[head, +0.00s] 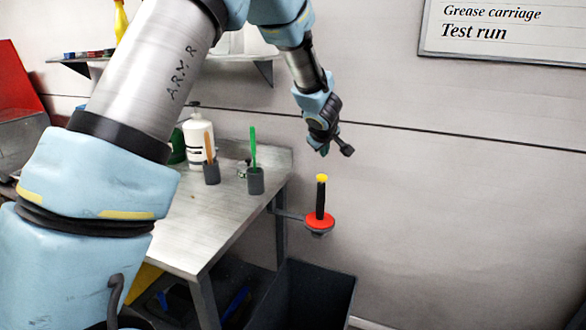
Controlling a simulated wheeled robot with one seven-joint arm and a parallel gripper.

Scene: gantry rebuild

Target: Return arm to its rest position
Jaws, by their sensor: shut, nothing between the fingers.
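My arm (150,75), silver and light blue and marked "ARM R", rises from the lower left and bends over at the top of the head view. Its forearm hangs down toward the middle. My gripper (335,150) is at its end, small and dark, in the air in front of the grey wall. It is shut and empty. It is apart from the bench and above a black post with a yellow tip (321,195) on a red disc.
A metal bench (225,208) holds a white bottle (199,140) and two grey cups, one with a green-handled tool (253,148). A dark bin (315,295) stands below. A shelf (245,57) and whiteboard (505,30) are on the wall. Space right of my gripper is clear.

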